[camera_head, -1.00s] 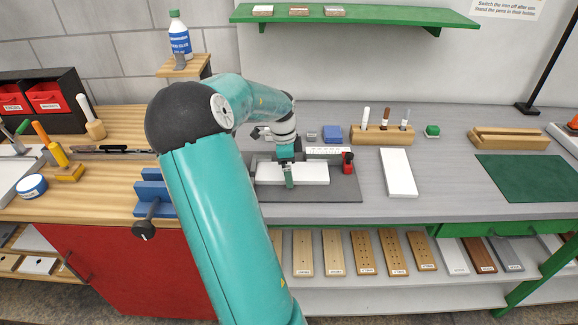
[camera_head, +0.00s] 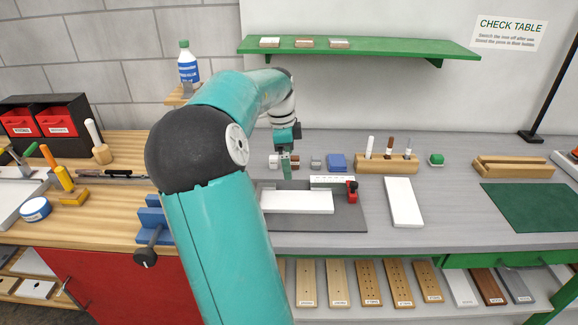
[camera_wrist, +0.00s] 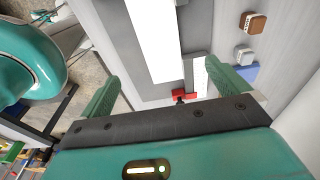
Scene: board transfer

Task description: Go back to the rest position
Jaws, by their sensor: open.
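My gripper (camera_head: 287,168) is raised above the back of the dark grey mat on the grey bench. In the wrist view my gripper (camera_wrist: 178,90) has its two green fingers wide apart with nothing between them. A white board (camera_head: 297,202) lies flat on the dark grey mat (camera_head: 330,222), below and in front of the fingers. The white board also shows in the wrist view (camera_wrist: 155,40), apart from the fingers. A white ruled strip (camera_head: 332,182) and a red clamp (camera_head: 352,191) are at the mat's back right.
Another white board (camera_head: 403,202) lies right of the mat. A wooden pen holder (camera_head: 387,163) and a blue block (camera_head: 336,161) stand behind. A blue vise (camera_head: 155,218) is at the left. A green shelf (camera_head: 360,48) hangs on the wall. A glue bottle (camera_head: 188,65) stands behind my arm.

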